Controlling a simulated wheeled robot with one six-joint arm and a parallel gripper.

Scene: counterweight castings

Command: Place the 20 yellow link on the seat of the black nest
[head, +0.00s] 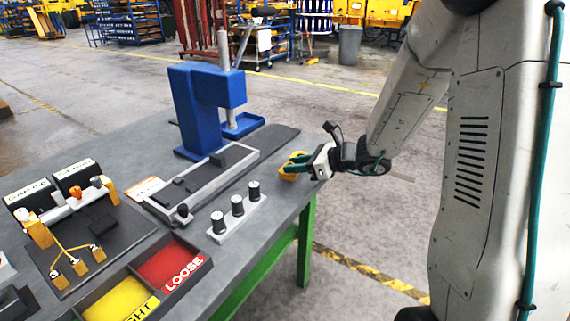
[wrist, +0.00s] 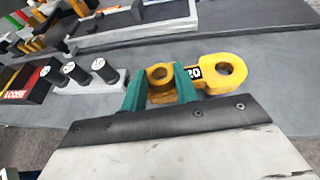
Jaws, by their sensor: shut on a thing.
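The yellow link (wrist: 210,83) marked 20 has a ring at each end and shows close up in the wrist view. My gripper (wrist: 160,88) is shut on its left ring, with one green finger on each side; the other ring sticks out to the right. In the head view the link (head: 291,174) and my gripper (head: 297,164) are at the table's right edge. Whether the link touches the tabletop is unclear. A grey plate (head: 228,172) carries low black blocks, one of which (head: 176,193) may be the black nest; I cannot tell for sure.
A blue press (head: 190,115) stands behind the plate. Three black-topped pegs stand on a light block (head: 236,218) between my gripper and the red LOOSE tray (head: 172,265). A dark board (head: 85,250) with yellow pieces is at left. Bare tabletop lies around the link.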

